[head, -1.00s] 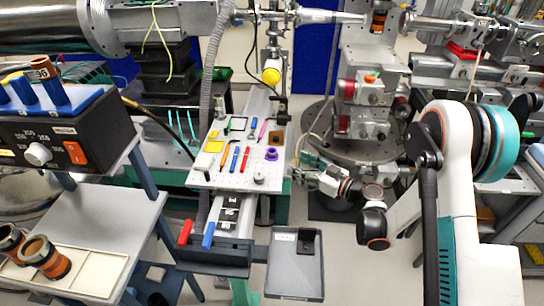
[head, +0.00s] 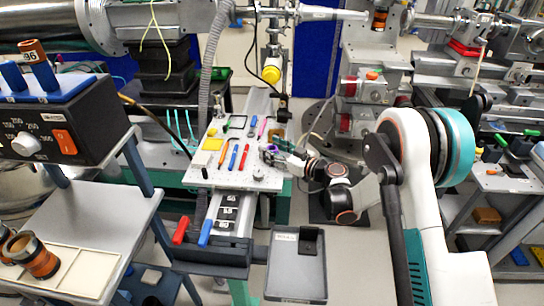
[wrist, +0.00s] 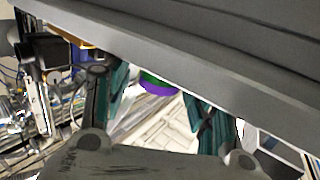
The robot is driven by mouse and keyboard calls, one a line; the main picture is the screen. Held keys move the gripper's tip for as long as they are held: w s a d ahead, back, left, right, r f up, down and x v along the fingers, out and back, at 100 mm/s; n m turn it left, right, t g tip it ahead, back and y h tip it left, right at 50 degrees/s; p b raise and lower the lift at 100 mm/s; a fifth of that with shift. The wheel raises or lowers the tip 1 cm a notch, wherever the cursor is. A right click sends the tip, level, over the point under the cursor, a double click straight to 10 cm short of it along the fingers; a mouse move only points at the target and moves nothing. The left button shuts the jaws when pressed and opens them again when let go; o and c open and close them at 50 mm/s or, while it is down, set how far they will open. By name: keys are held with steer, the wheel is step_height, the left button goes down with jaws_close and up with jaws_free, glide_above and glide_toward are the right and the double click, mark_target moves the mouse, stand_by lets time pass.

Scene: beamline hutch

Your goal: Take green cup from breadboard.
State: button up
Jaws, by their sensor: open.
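The breadboard (head: 215,176) is a light perforated plate in the middle of the head view, with small items on it. In the wrist view a green rounded thing, likely the green cup (wrist: 150,78), shows above a purple band (wrist: 158,90). A grey slab edge hides its upper part. My gripper (head: 274,152) is at the right edge of the breadboard in the head view and covers that spot, so the cup is not clear there. In the wrist view my open gripper (wrist: 155,112) has its two fingers apart, with the green thing seen in the gap beyond them.
A yellow block (head: 212,144), a blue pen (head: 232,158) and a red pen (head: 244,157) lie on the breadboard. A yellow-capped part (head: 271,74) hangs behind it. A grey tray (head: 297,275) is in front. A shelf with brown-banded cups (head: 38,258) stands at left.

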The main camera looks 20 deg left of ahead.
steer(key=shift+a, duration=0.15)
steer(key=c, duration=1.2)
steer(key=shift+r, duration=0.1)
